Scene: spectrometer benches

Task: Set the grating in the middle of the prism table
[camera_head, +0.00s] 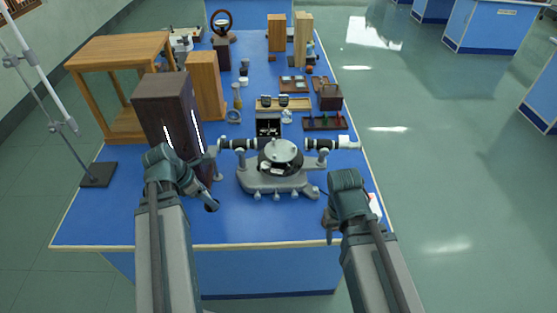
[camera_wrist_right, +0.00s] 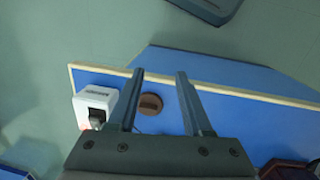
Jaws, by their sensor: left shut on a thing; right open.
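The grey spectrometer (camera_head: 277,182) stands near the front of the blue bench. Its round prism table (camera_head: 284,150) is at the centre, between two black-and-white tubes. Small pale pieces show at its near edge, too small to name. My left gripper (camera_head: 212,205) is left of the spectrometer, beside the tall dark box. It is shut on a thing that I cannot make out. I cannot pick out the grating with certainty. My right gripper (camera_head: 330,228) is right of the spectrometer near the bench's right edge. In the right wrist view its fingers (camera_wrist_right: 158,80) are apart and empty.
A tall dark wooden box (camera_head: 167,112) and a wooden frame (camera_head: 119,55) stand on the left. A white box (camera_head: 375,206) lies near the right edge; the right wrist view also shows a brown disc (camera_wrist_right: 150,104). Several instruments crowd the back. The front strip of the bench is clear.

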